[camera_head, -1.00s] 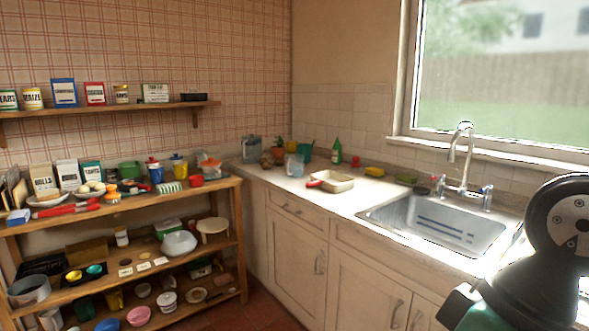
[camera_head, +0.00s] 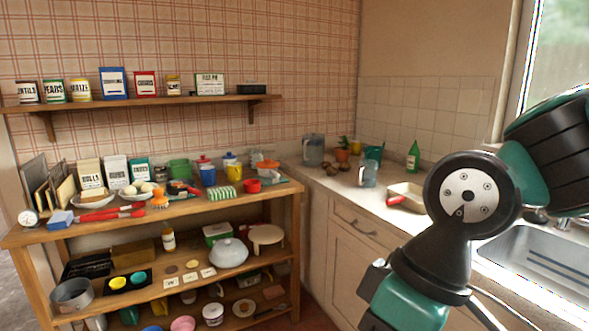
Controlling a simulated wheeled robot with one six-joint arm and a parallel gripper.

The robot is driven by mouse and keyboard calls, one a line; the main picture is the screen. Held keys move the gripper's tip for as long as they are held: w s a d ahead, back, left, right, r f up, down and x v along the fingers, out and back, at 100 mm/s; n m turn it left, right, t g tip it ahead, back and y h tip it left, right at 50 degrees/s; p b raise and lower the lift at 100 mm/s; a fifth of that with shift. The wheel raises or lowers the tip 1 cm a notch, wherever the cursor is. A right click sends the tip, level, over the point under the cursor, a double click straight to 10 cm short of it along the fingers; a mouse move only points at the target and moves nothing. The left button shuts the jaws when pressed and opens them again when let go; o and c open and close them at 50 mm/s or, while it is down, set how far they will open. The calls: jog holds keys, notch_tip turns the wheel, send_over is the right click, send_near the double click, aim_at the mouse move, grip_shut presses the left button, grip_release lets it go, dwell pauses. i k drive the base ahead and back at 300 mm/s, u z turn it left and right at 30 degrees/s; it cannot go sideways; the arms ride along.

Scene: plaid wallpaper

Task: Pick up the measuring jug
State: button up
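A clear, bluish jug-like vessel (camera_head: 368,173) stands upright on the worktop, left of the shallow cream dish; it looks like the measuring jug. A second greyish see-through vessel (camera_head: 313,150) stands further back at the worktop's left corner, and at this size I cannot rule it out as the jug. My arm fills the lower right of the head view, well in front of the worktop. My gripper's fingers are not in view, so I cannot see whether they are open or shut.
Around the jug are a cream dish (camera_head: 407,196) with a red item, a teal container (camera_head: 374,154), a potted plant (camera_head: 342,154) and a green bottle (camera_head: 413,157). The sink (camera_head: 540,262) is at right. A crowded wooden shelf unit (camera_head: 150,209) stands at left.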

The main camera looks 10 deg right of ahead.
aim_at(367, 172)
jog(key=u, duration=0.15)
jog(key=i, duration=2.45)
jog(key=z, duration=0.4)
